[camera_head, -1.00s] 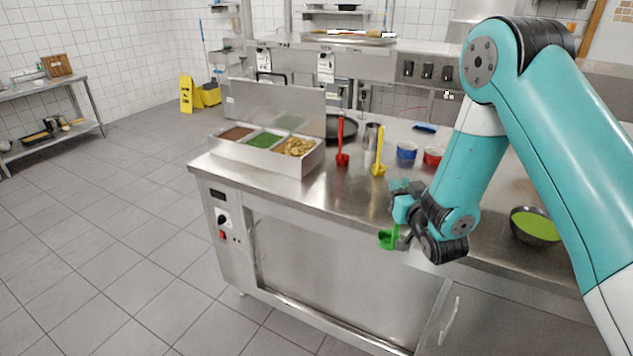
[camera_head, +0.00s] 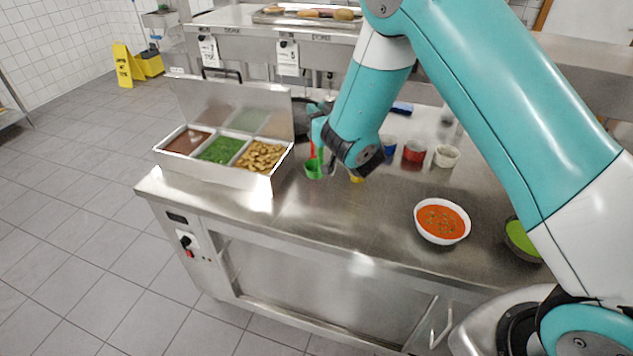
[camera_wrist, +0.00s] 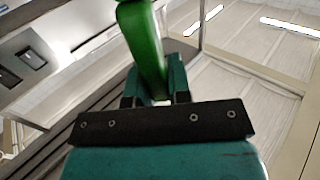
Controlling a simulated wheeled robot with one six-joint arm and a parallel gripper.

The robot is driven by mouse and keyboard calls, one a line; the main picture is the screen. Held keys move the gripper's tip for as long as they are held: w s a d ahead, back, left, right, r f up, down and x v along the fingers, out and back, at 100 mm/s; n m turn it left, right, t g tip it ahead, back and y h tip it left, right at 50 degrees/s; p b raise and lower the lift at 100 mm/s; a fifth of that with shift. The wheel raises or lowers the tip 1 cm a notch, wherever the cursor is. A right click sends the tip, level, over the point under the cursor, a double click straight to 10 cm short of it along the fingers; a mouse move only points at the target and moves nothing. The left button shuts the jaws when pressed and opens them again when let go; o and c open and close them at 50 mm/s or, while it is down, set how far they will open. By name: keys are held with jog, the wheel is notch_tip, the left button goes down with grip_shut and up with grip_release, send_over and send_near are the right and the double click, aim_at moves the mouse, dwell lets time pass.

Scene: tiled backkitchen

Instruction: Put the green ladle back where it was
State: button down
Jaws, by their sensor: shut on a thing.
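The green ladle (camera_head: 313,169) is held by my gripper (camera_head: 322,150) over the steel counter, just right of the food container. Its cup hangs low, and a red ladle (camera_head: 313,149) shows partly behind it. In the wrist view the green handle (camera_wrist: 145,45) rises between the jaws of my gripper (camera_wrist: 155,92), which are shut on it. A yellow ladle (camera_head: 357,179) is mostly hidden behind my arm.
A steel container (camera_head: 222,174) with brown, green and yellow food stands at the left, its lid up. A bowl of orange soup (camera_head: 442,221), a green bowl (camera_head: 522,240), and blue (camera_head: 388,147), red (camera_head: 414,152) and white cups (camera_head: 446,156) are to the right.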

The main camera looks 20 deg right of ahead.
aim_at(317, 169)
notch_tip(317, 169, down, 16)
jog(key=b, duration=1.1)
jog(key=shift+a+r, duration=0.15)
jog(key=shift+r, duration=0.2)
jog(key=c, duration=1.1)
grip_release()
jog(key=shift+o, duration=0.2)
